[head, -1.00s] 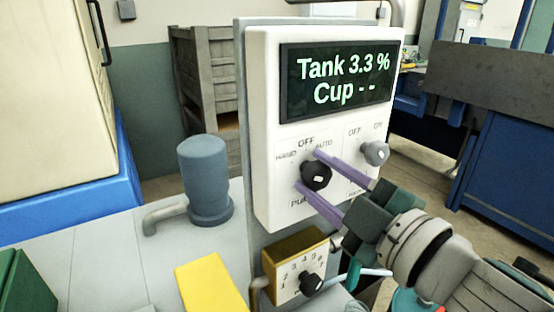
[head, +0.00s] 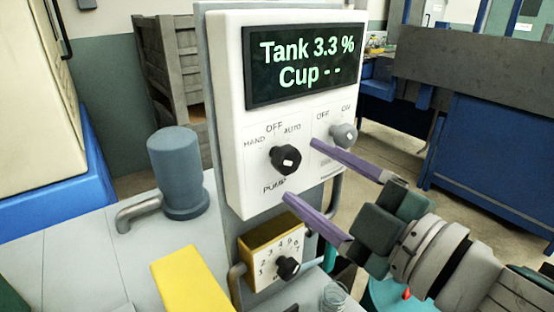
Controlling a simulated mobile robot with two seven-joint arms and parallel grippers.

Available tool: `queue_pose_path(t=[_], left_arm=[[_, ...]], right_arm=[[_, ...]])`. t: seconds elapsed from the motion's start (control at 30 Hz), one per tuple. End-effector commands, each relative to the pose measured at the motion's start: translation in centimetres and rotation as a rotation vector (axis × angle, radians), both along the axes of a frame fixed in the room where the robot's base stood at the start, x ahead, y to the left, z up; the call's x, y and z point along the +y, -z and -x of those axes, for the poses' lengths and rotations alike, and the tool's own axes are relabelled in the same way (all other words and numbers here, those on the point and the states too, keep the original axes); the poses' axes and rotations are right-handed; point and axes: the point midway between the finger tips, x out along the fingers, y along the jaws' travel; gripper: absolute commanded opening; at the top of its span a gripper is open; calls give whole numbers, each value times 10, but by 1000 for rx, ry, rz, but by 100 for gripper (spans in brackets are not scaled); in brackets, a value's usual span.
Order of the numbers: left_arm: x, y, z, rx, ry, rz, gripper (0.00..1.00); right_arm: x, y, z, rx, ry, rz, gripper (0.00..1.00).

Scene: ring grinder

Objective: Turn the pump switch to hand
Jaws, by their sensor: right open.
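The pump switch (head: 285,159) is a black knob on the white control panel (head: 233,180), under the labels HAND, OFF and AUTO and above the word PUMP. A small white mark shows on its face; I cannot tell for sure which label it points at. My right gripper (head: 300,169) comes in from the lower right with two purple fingers spread wide. The fingertips are just right of and below the knob, apart from it, with nothing between them. My left gripper is out of view.
The panel display (head: 306,64) reads Tank 3.3 % and Cup - -. A grey knob (head: 342,136) sits to the right, close to the upper finger. Below is a yellow box with a numbered black dial (head: 288,267). A blue-grey cylinder (head: 178,172) stands left of the panel.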

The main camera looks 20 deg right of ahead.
Motion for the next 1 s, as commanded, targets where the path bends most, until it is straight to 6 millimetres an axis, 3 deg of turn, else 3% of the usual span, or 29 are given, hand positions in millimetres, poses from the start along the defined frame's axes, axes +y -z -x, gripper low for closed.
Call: queue_pose_path(t=[0.1,0.33,0.87,1.0], left_arm=[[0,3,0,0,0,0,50],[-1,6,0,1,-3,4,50],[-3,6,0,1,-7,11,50],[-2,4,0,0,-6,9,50]], right_arm=[[-8,2,22,2,0,2,76],[-17,1,46,0,0,1,76],[-19,0,49,3,7,-2,76],[-33,0,45,71,109,-53,76]])
